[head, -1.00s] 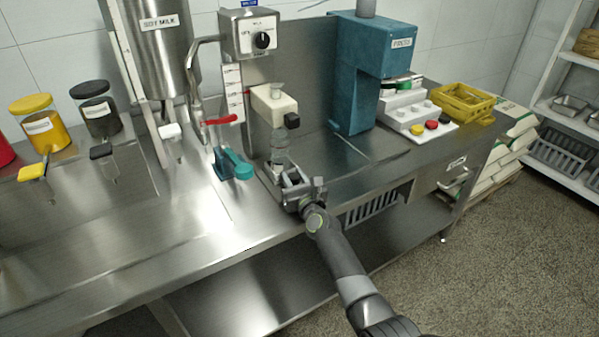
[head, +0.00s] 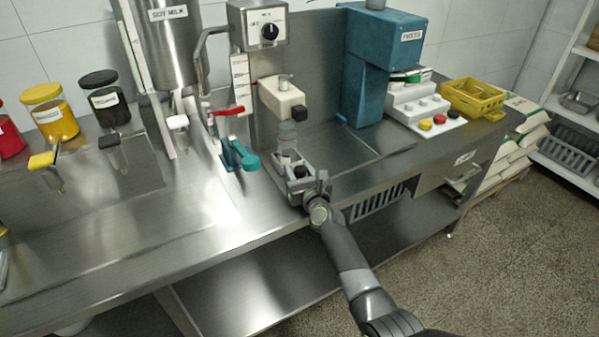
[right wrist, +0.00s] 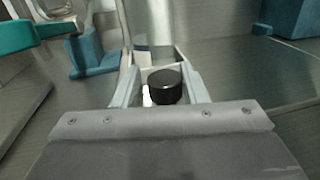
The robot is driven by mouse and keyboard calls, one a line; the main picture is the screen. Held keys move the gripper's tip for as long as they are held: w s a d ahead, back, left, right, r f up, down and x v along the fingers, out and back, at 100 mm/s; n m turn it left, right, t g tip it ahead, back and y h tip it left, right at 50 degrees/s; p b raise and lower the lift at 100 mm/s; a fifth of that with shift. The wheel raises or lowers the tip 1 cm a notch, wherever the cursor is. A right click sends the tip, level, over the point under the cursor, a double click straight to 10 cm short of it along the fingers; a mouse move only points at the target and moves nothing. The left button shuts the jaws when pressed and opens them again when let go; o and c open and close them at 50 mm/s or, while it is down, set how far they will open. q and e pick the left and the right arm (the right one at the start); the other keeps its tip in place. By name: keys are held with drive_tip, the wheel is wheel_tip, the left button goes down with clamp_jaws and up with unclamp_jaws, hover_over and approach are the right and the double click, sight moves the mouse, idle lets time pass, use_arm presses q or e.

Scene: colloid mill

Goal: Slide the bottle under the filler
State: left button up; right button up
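The clear, greyish bottle (head: 288,136) stands upright on the steel counter below the filler (head: 281,97), a cream block with a black knob. My right gripper (head: 296,165) is low at the front of the bottle, its fingers pointing toward it and hiding its lower part. In the right wrist view a clear upright cylinder (right wrist: 153,25) shows beyond the fingertips (right wrist: 158,62). A black round piece (right wrist: 165,86) shows between the fingers; I cannot tell what it belongs to. The fingers are apart, but their contact with the bottle is unclear. My left gripper is not in view.
A teal-handled clamp (head: 240,155) stands close left of the bottle, also visible in the right wrist view (right wrist: 85,52). The blue press (head: 375,65) stands to the right, with a button box (head: 420,105) beside it.

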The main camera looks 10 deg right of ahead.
drive_tip(key=shift+s, duration=0.25)
drive_tip(key=s+p, duration=0.1)
drive_tip(key=s, duration=0.1)
drive_tip(key=s+d+p, duration=0.1)
drive_tip(key=s, duration=0.2)
drive_tip(key=shift+s+d+r, duration=0.1)
drive_tip(key=shift+s, duration=0.2)
drive_tip(key=s+d, duration=0.2)
drive_tip(key=s, duration=0.9)
